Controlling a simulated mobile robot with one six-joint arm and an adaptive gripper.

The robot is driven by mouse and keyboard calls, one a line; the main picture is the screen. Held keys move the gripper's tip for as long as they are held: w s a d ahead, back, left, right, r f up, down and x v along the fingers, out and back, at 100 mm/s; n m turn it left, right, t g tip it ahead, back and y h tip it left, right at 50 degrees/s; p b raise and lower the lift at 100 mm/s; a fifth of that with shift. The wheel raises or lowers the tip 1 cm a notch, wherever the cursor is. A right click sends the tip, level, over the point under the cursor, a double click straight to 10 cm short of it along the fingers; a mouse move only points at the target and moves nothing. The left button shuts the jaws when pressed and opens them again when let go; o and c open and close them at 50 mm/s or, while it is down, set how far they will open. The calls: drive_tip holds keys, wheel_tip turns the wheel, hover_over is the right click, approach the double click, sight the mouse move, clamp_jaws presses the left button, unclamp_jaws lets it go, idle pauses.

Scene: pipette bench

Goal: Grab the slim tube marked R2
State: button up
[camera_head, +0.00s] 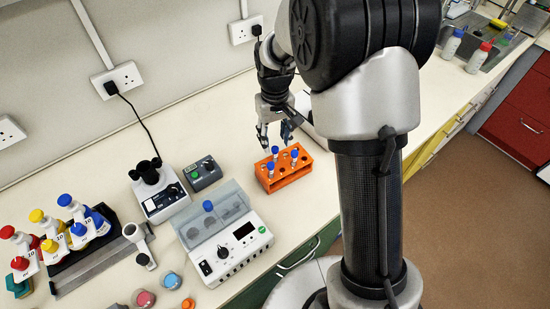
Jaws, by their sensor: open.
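An orange rack (285,179) stands on the bench near its front edge. It holds several slim tubes with blue caps, among them one at the back (275,151), one at the left (270,167) and one at the right (294,155). Their markings are too small to read, so I cannot tell which is R2. My gripper (275,142) is open and empty, pointing down just above and behind the rack. It appears close to the back tube's cap, but I cannot tell whether they touch. My arm covers the bench area to the right.
A white device with a clear lid (240,249) stands left of the rack. Behind it are a vortex mixer (160,193) and a small grey box (202,173). The bench behind the rack is mostly clear.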

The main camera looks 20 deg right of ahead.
sight(275, 148)
wheel_tip(275, 148, down, 5)
drive_tip(key=shift+s+r+b, duration=0.1)
drive_tip(key=shift+b, duration=0.6)
drive_tip(key=shift+c, duration=0.3)
drive_tip(key=c, duration=0.8)
